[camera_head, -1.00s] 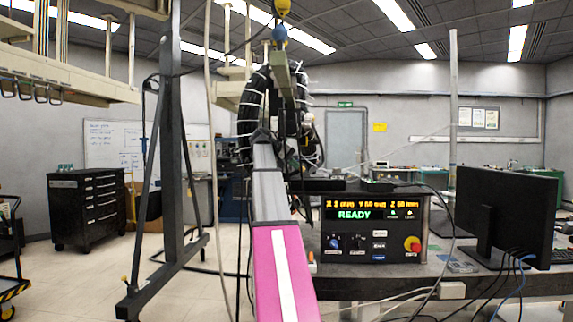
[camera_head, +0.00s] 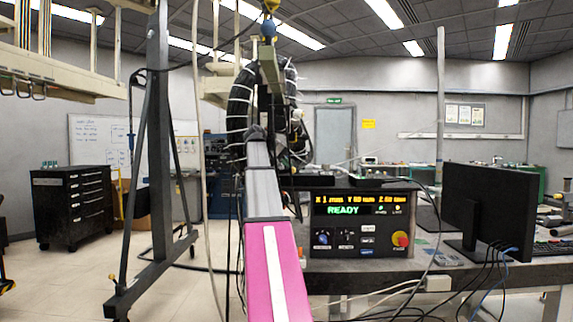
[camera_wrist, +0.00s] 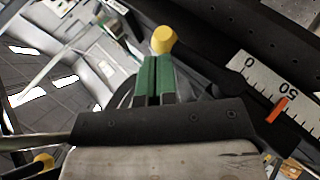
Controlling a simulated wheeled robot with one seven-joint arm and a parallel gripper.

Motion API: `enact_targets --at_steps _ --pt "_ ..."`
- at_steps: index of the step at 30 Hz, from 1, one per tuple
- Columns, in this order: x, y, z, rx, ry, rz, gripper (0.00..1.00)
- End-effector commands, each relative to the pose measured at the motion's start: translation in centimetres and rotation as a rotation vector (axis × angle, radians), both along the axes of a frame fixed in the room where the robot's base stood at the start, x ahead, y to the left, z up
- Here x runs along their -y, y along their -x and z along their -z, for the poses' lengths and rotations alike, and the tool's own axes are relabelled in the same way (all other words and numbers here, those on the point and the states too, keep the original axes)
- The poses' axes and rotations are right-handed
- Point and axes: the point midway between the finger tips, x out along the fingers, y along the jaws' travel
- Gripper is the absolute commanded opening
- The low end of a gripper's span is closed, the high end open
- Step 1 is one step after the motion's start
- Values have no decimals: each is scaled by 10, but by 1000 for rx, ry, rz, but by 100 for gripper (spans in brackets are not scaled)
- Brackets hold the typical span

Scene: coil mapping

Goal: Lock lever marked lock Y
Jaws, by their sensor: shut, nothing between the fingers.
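In the wrist view, my gripper (camera_wrist: 156,62) shows as two green fingers side by side, shut with nothing between them. A yellow knob (camera_wrist: 163,39) is right at the fingertips; I cannot tell whether they touch it. A second yellow knob (camera_wrist: 42,160) shows at the lower left. No lock Y marking is readable, so I cannot tell which knob belongs to that lever. A white scale (camera_wrist: 262,80) with 0 and 50 and an orange pointer (camera_wrist: 277,110) lies to the right. The gripper's fingers cannot be made out in the head view.
In the head view, a control box (camera_head: 380,248) reading READY sits on a bench (camera_head: 420,274) beside a monitor (camera_head: 487,205), with loose cables at the front. A dark wheeled stand (camera_head: 158,170) and black drawer cabinet (camera_head: 72,205) are at left. Open floor lies between them.

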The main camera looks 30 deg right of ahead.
Motion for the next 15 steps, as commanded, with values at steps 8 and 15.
enact_targets --at_steps 8,15 --pt "0 2 1 -2 -1 3 0" --pt "-23 -2 -17 -1 1 1 0"
